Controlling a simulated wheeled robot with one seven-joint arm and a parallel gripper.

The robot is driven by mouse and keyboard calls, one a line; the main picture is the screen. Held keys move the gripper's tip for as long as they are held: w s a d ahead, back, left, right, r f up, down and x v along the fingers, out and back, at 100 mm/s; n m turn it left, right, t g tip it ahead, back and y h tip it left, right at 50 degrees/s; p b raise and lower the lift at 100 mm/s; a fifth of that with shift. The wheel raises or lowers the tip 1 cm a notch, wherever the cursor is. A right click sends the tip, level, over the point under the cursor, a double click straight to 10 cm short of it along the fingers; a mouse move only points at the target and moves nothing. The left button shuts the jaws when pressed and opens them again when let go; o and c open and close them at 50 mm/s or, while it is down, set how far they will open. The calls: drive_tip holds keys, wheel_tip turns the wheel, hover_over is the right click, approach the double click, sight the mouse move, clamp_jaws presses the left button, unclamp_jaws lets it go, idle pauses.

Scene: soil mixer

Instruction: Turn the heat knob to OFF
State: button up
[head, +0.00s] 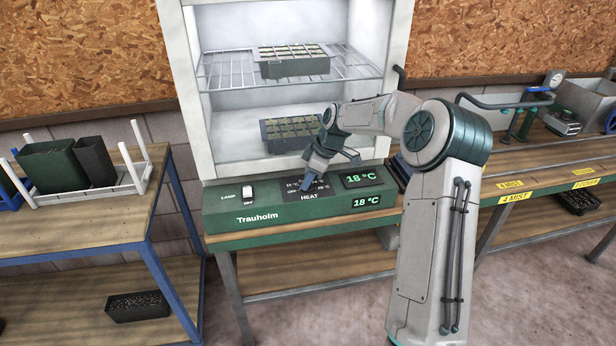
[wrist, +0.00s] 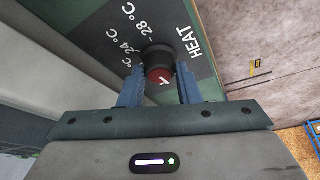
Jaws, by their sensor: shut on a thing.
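The heat knob (wrist: 156,58) is dark with a red face and a white mark, seen in the wrist view. My gripper (wrist: 159,75) is shut on it, one blue finger on each side. Labels 24 °C, 28 °C and HEAT show around it; I cannot tell which label the mark points to, and no OFF label is readable. In the head view my gripper (head: 311,182) reaches down to the green control panel (head: 270,222) above the word HEAT and hides the knob.
A white lamp switch (head: 248,190) is left of the knob on the panel. The cabinet above holds seed trays (head: 292,62) on a wire shelf (head: 220,75) and below it. A table with dark pots (head: 55,168) stands left; a bench with yellow labels (head: 516,197) stands right.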

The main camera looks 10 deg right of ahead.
drive_tip(key=shift+n, duration=0.4)
drive_tip(key=o, duration=1)
drive_tip(key=b+v, duration=0.1)
drive_tip(key=v, duration=1.2)
drive_tip(key=shift+w+d+r, duration=0.1)
drive_tip(key=shift+d+r, duration=0.1)
drive_tip(key=shift+r, duration=0.2)
